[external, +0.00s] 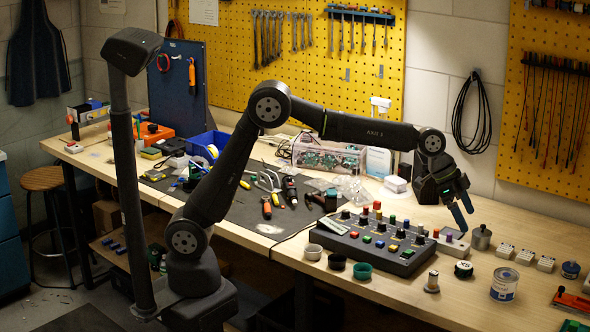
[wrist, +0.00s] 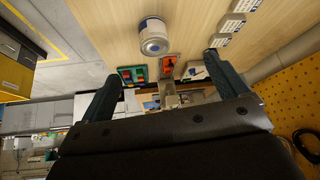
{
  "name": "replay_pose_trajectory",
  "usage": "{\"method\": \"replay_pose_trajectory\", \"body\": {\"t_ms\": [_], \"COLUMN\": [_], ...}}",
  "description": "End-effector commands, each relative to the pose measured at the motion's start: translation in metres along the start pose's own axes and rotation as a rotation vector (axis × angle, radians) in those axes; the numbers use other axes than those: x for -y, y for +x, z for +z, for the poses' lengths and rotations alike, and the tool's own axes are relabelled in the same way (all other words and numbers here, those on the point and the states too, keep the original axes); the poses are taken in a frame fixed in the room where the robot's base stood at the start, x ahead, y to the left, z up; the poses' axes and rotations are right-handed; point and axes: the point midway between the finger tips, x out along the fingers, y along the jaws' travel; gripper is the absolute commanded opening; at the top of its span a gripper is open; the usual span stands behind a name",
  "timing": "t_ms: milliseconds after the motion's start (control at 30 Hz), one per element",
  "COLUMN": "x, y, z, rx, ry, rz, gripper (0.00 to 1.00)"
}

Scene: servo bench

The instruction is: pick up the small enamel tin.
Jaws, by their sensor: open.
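A short tin with a white and blue label and a metal rim (external: 504,284) stands upright near the table's front right. It also shows at the top of the wrist view, as the labelled tin (wrist: 153,35). A smaller dark blue tin (external: 570,269) stands farther right. I cannot tell for certain which of the two is the small enamel tin. My gripper (external: 464,219) is open and empty, in the air above the bench near the control box's right end, apart from both tins. In the wrist view its two fingers (wrist: 163,68) are spread wide.
A grey metal cup (external: 480,238) stands close to my gripper. The control box with coloured knobs (external: 350,246) is to the left. Several small white blocks (external: 525,257) stand between the cup and the blue tin. A thread spool (external: 432,282) and a black round gauge (external: 463,270) stand in front.

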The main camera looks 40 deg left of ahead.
Motion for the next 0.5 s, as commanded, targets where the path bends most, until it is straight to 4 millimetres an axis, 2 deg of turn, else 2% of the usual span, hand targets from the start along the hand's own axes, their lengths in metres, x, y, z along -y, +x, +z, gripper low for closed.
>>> {"method": "replay_pose_trajectory", "body": {"t_ms": [33, 200, 367, 500], "x": [-0.007, -0.02, -0.024, -0.025], "y": [0.016, 0.043, 0.059, 0.086], "z": [-0.008, -0.026, -0.029, -0.029], "rx": [0.0, -0.009, -0.01, -0.008], "ry": [0.019, 0.059, 0.067, 0.067], "rz": [0.012, 0.035, 0.04, 0.041], "gripper": [0.92, 0.92, 0.92, 0.92]}}
